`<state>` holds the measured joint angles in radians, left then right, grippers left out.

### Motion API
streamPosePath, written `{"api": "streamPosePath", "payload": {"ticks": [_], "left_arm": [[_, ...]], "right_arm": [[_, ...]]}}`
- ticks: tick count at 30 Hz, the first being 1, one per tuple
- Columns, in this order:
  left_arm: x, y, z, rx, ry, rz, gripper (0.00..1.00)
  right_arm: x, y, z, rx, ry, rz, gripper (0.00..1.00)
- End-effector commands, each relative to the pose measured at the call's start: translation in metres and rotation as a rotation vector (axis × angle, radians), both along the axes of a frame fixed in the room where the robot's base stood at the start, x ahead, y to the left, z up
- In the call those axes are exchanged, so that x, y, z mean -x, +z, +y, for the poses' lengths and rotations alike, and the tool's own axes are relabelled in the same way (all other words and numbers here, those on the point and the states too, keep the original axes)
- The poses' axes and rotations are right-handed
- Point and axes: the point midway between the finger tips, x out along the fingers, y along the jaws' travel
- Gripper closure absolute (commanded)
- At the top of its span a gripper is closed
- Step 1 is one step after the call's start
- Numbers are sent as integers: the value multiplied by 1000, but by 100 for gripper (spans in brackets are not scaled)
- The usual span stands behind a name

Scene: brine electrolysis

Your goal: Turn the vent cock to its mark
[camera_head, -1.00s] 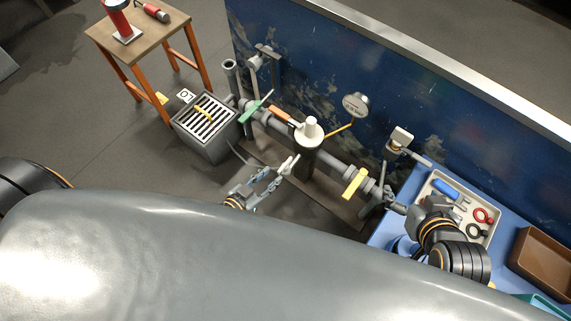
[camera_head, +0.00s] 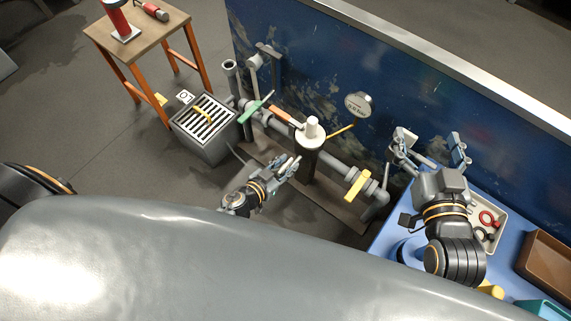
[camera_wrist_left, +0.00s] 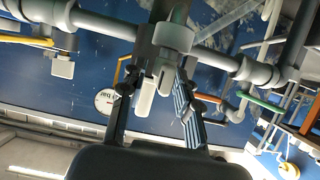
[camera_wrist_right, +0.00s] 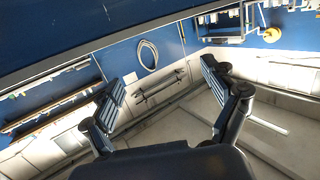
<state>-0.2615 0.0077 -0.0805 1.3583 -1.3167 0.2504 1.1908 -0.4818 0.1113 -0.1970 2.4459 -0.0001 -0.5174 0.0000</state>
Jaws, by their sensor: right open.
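A grey pipe run (camera_head: 333,162) along the blue wall carries a green lever (camera_head: 251,111), an orange lever (camera_head: 286,117) and a yellow lever (camera_head: 357,184). A dark vessel with a white cap (camera_head: 313,130) stands in its middle. I cannot tell which part is the vent cock, and no mark is readable. My left gripper (camera_head: 287,164) is open just left of the vessel. In the left wrist view, a pale handle-like part (camera_wrist_left: 145,97) appears between its fingers, contact unclear. My right gripper (camera_head: 432,152) is open and empty, raised over the blue table.
A round gauge (camera_head: 358,106) stands behind the pipe. A grated grey box (camera_head: 207,151) is at the pipe's left end, near a wooden stool (camera_head: 150,45). The blue table (camera_head: 388,225) holds a pale tray (camera_head: 497,238) of tools and a brown bin (camera_head: 545,262).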

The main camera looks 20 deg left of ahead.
Motion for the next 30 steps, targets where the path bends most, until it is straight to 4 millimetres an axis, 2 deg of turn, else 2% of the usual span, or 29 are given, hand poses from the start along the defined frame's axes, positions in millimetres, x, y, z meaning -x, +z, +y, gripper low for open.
{"api": "streamPosePath", "payload": {"ticks": [1,6,17,23,30], "left_arm": [[0,0,0,0,0,0,68],[0,0,0,0,0,-1,100],[0,1,0,1,-17,-1,100],[-1,3,2,-4,-87,-1,100],[-1,3,3,-5,-248,-1,100]], "right_arm": [[0,0,0,0,0,0,13],[0,0,0,0,0,1,13],[1,-5,-1,8,-2,32,13],[14,-34,-9,50,-13,203,13],[51,-81,-26,123,-35,515,13]]}}
